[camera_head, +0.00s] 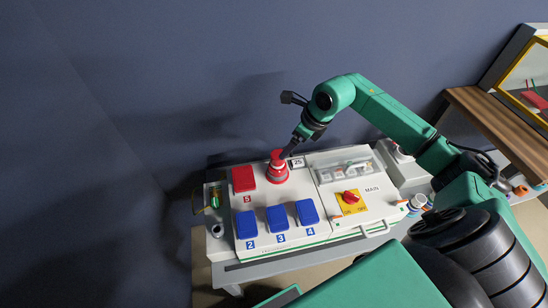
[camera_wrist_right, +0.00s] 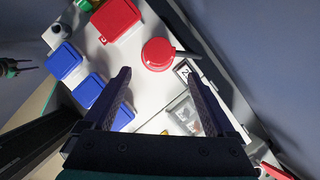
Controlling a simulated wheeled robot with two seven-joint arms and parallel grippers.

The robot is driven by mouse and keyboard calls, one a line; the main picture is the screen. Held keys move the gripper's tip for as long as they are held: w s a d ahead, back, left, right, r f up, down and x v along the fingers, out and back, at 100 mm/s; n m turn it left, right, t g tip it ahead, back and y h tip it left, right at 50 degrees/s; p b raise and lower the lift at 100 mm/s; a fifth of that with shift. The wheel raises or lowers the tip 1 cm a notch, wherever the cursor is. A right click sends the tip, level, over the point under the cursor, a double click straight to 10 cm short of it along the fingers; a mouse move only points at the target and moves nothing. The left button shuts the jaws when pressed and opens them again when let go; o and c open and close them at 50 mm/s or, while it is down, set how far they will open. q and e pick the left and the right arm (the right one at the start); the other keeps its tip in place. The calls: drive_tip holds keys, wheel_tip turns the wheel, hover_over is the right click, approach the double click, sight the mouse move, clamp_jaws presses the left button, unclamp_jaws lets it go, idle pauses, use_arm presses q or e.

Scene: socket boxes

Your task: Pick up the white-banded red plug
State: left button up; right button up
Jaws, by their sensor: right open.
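The socket box (camera_head: 330,212) carries a red square cover (camera_head: 243,179), three blue covers (camera_head: 277,218), a clear window (camera_head: 344,171) and a yellow-red MAIN switch (camera_head: 350,198). A wall (camera_head: 200,80) rises behind. A wooden bench (camera_head: 495,120) stands at the right.

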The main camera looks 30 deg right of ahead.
sight(278, 159)
drive_tip(key=x, duration=0.3)
drive_tip(key=p+x, duration=0.1)
drive_tip(key=x, duration=0.3)
drive_tip(key=p+x, duration=0.1)
drive_tip(key=x, duration=0.3)
drive_tip(key=shift+a+r, duration=0.15)
drive_tip(key=shift+a, duration=0.1)
drive_tip(key=shift+w, duration=0.1)
drive_tip(key=shift+f, duration=0.25)
drive_tip(key=shift+c, duration=1)
use_arm(q)
drive_tip(key=shift+s+a+r, duration=0.1)
drive_tip(key=shift+s+r, duration=0.9)
drive_tip(key=shift+r, duration=0.15)
use_arm(e)
drive_tip(key=shift+r, duration=0.1)
drive_tip(key=c, duration=1)
